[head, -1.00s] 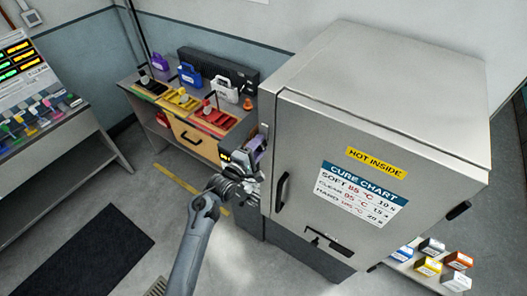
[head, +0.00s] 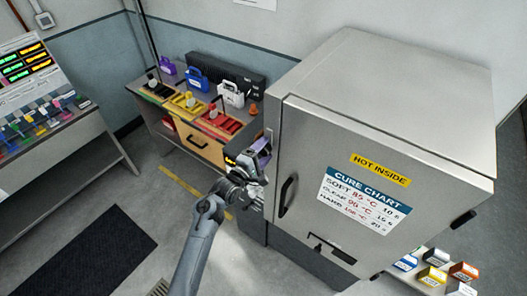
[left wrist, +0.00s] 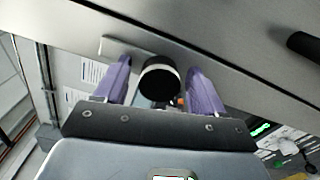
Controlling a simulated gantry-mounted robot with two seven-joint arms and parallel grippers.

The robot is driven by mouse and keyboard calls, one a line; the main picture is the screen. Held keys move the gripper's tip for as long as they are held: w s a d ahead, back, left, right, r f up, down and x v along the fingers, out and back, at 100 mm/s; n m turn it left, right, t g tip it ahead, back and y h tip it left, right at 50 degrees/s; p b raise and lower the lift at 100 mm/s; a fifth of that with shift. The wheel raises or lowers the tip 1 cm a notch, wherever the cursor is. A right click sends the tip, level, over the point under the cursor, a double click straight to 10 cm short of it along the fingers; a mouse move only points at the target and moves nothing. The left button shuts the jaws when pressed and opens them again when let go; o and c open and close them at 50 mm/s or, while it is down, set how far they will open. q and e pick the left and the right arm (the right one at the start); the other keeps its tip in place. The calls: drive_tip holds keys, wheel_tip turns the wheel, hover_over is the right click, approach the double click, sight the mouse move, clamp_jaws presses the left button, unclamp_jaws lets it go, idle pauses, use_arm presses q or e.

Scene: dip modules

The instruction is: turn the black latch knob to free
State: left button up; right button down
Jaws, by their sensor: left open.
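The black latch knob (left wrist: 160,76) shows in the left wrist view as a round black cap with a pale rim, on a metal plate at the oven's wall. My left gripper (left wrist: 161,85) is open, with one purple finger on each side of the knob. Small gaps show between fingers and knob; I cannot tell whether they touch at depth. In the head view my left gripper (head: 260,160) is at the left edge of the grey oven (head: 390,90), and the knob is hidden there. My right gripper is not in view.
The oven door has a black handle (head: 287,195) close to the gripper and a cure chart (head: 365,198). A bench (head: 150,112) with coloured trays and jugs stands behind the arm. Small boxes (head: 435,257) sit at lower right. The floor at left is open, with a dark mat (head: 85,255).

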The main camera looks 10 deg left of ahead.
use_arm(q)
drive_tip(key=shift+s+a, duration=0.1)
drive_tip(key=shift+s+a+f, duration=0.1)
drive_tip(key=shift+s+a, duration=0.15)
drive_tip(key=shift+s, duration=0.35)
drive_tip(key=b+v, duration=0.1)
drive_tip(key=v, duration=0.8)
drive_tip(key=shift+s, duration=0.15)
